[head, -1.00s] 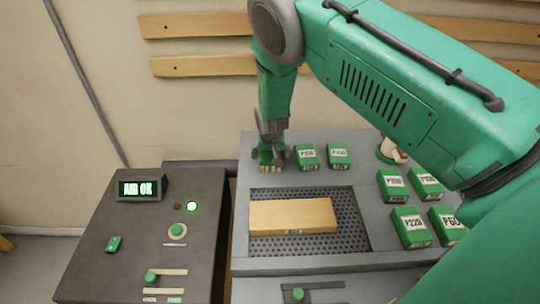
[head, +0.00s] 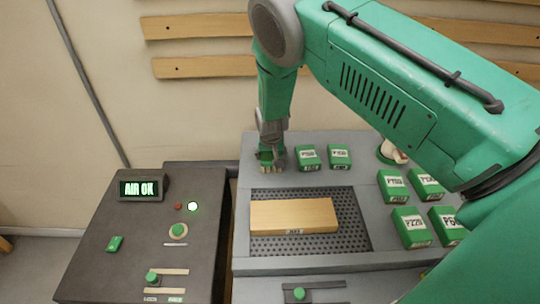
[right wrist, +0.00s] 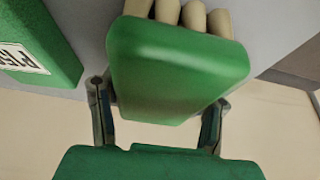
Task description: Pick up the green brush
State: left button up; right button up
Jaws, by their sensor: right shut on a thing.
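The green brush is a green block with a row of pale bristle tufts along one side. It fills the middle of the right wrist view (right wrist: 175,70), between the two grey fingers of my right gripper (right wrist: 160,120). In the head view my right gripper (head: 271,160) is at the back left of the grey bench top, shut on the brush (head: 266,168), which is mostly hidden by the fingers there. I cannot tell whether the brush touches the bench. My left gripper is not in view.
Green labelled blocks (head: 307,157) stand just right of the gripper, with several more at the right (head: 393,186). A wooden board (head: 293,216) lies on the perforated plate (head: 350,228). A dark control panel (head: 140,235) with an "AIR OK" display (head: 139,189) stands at the left.

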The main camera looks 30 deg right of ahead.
jog(key=shift+a+r+p, duration=0.1)
jog(key=shift+r+p, duration=0.15)
jog(key=shift+p, duration=0.05)
notch_tip(320, 180, up, 10)
jog(key=shift+f+b, duration=0.15)
jog(key=shift+b, duration=0.5)
jog(key=shift+o, duration=1.3)
jog(key=shift+c, duration=0.2)
